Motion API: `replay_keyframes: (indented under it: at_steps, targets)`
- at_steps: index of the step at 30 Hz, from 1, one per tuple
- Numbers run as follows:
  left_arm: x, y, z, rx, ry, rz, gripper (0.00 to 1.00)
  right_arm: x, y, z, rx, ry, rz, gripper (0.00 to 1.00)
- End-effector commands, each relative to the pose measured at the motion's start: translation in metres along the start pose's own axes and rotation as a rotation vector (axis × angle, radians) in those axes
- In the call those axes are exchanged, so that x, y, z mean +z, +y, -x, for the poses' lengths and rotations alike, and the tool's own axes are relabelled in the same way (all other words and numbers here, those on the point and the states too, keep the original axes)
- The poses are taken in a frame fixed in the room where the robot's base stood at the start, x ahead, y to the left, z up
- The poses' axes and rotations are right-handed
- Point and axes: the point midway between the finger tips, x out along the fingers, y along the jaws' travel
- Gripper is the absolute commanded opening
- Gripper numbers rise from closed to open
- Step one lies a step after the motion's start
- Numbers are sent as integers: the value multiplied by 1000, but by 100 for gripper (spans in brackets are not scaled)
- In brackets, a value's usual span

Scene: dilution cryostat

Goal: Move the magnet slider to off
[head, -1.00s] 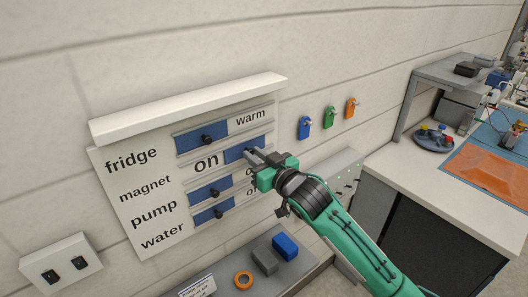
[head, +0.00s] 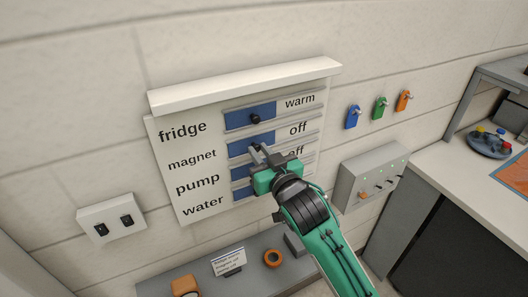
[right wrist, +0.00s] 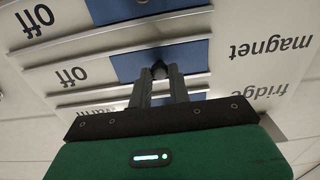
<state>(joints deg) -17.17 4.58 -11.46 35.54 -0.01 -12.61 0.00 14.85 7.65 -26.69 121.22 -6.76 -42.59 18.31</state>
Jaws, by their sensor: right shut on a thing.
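The magnet slider (head: 238,149) is a blue plate in the second row of the white sign board (head: 168,139). It sits at the left of its track, close to the word "magnet", and the word "off" (head: 298,128) shows to its right. My right gripper (head: 258,154) is shut on the slider's dark knob. In the right wrist view, which is upside down, the gripper's two fingers (right wrist: 160,85) close around the knob in front of the blue slider (right wrist: 196,55). My left gripper is not in view.
The fridge slider (head: 245,116) is in the row above, with "warm" uncovered. The pump and water sliders lie below, partly hidden by my gripper. A grey shelf (head: 210,275) with small objects runs beneath. A switch box (head: 112,221) is at left, a grey control box (head: 368,175) at right.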

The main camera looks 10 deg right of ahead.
Motion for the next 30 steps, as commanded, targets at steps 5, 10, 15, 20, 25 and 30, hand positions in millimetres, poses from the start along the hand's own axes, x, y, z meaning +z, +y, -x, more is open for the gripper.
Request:
replay_keyframes:
  at_steps: [5, 10, 15, 20, 25, 30]
  targets:
    - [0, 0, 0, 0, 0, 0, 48, 1, -2, 0, -5, -2, -2, 40]
    - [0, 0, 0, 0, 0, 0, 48, 1, -2, 0, -4, -1, -1, 40]
    - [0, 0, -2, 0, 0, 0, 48, 1, -1, 4, -3, 0, -1, 40]
    - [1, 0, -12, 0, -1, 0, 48, 4, -2, 23, -4, 0, -1, 40]
    - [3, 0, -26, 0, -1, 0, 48, 5, -2, 59, -4, 1, -1, 40]
    - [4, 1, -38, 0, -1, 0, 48, 5, -2, 97, -4, 0, -1, 40]
